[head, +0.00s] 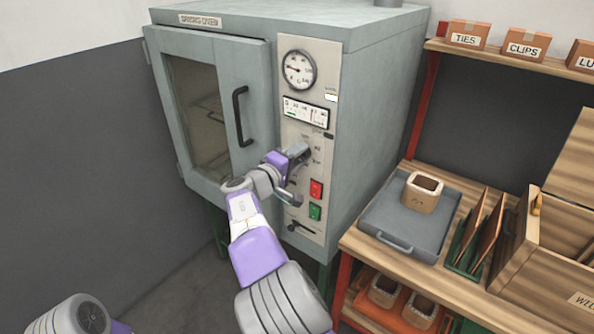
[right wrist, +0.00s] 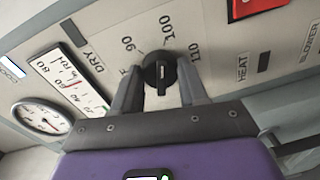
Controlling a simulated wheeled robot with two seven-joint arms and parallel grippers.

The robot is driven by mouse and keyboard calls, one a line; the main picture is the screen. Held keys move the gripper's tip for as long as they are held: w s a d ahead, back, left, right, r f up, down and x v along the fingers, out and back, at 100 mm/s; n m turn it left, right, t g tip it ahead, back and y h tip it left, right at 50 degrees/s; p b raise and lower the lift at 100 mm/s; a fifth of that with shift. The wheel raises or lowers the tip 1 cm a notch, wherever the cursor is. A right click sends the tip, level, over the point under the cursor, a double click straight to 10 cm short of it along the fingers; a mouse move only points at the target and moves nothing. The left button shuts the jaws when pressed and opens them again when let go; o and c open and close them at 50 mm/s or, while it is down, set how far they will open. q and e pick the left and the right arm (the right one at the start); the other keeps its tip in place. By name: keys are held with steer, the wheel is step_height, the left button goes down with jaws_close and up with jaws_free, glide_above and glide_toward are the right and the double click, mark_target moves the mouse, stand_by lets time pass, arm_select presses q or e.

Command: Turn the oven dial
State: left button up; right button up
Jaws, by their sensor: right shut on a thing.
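The oven (head: 375,110) is a grey-green cabinet with a pale control panel on the right of its front. The oven dial (right wrist: 159,71) is a round black knob with a raised grip bar, ringed by the numbers 90, 100 and 110. In the right wrist view my right gripper (right wrist: 160,86) has one finger on each side of the dial and is shut on it. In the head view my right gripper (head: 300,153) is at the middle of the panel and hides the dial. My left gripper is out of view.
A round gauge (head: 299,70) sits above the dial; red (head: 316,189) and green (head: 314,211) buttons sit below it. The oven door (head: 215,110) is at the left.

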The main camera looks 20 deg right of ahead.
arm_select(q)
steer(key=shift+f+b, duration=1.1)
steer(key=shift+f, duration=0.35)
arm_select(e)
steer(key=shift+f+m, duration=0.1)
steer(key=shift+m, duration=0.8)
steer(key=o, duration=1.1)
steer(key=shift+c, duration=0.2)
arm_select(q)
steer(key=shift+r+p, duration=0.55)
steer(key=shift+p, duration=0.05)
arm_select(e)
steer(key=v, duration=0.7)
steer(key=shift+s+a, duration=0.2)
steer(key=shift+s, duration=0.05)
